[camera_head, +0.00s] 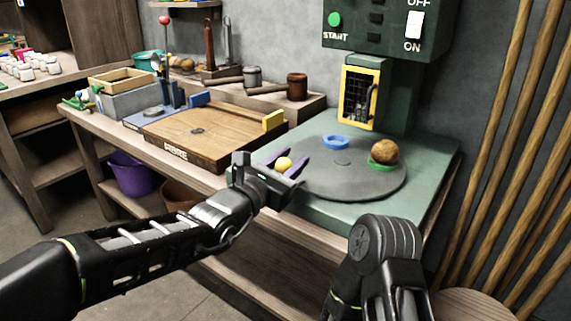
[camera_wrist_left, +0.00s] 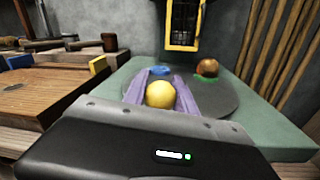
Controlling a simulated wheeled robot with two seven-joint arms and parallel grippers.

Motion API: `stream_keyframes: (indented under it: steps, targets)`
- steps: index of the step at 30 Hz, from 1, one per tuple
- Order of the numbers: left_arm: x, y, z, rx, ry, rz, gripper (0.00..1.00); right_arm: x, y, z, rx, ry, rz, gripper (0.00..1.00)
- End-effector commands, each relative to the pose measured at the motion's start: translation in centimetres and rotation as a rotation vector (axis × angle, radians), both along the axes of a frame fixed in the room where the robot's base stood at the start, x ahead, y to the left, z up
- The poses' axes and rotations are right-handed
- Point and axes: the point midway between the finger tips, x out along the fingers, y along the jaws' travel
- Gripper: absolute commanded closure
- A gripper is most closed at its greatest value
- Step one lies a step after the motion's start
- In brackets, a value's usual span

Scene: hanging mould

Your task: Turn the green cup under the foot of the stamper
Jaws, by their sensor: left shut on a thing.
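The green cup (camera_head: 381,162) sits on the right part of the grey turntable (camera_head: 340,184), with a brown ball (camera_head: 385,150) on it; the ball also shows in the left wrist view (camera_wrist_left: 208,67). The stamper (camera_head: 390,30) is a dark green machine behind the turntable, with a yellow-framed guard (camera_head: 361,95). I cannot make out its foot. A blue cup (camera_head: 336,142) is on the turntable in front of the guard. My left gripper (camera_head: 284,161), with purple fingers, is shut on a round yellow knob (camera_wrist_left: 160,94) at the turntable's left edge. My right gripper is out of view.
A wooden board (camera_head: 200,135) with blue and yellow blocks lies left of the turntable. Mallets (camera_head: 297,86) lie behind it. Wooden poles (camera_head: 500,150) lean at the right. My right arm is in front of the bench.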

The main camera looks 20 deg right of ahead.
Motion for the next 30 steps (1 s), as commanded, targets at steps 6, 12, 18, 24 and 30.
stream_keyframes:
  steps: [6,12,18,24,30]
  targets:
    - [0.0,0.0,0.0,0.0,0.0,0.0,0.67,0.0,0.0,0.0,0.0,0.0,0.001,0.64]
    - [0.0,0.0,0.0,0.0,0.0,0.0,0.51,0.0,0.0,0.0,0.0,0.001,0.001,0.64]
    - [0.0,0.0,0.0,0.0,0.0,0.0,0.47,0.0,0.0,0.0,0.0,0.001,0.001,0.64]
    - [-0.2,0.4,0.1,0.0,-0.001,0.001,0.47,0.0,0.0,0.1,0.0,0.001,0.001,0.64]
    - [-1.8,2.4,0.2,0.0,-0.001,0.002,0.47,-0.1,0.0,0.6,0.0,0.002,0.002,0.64]
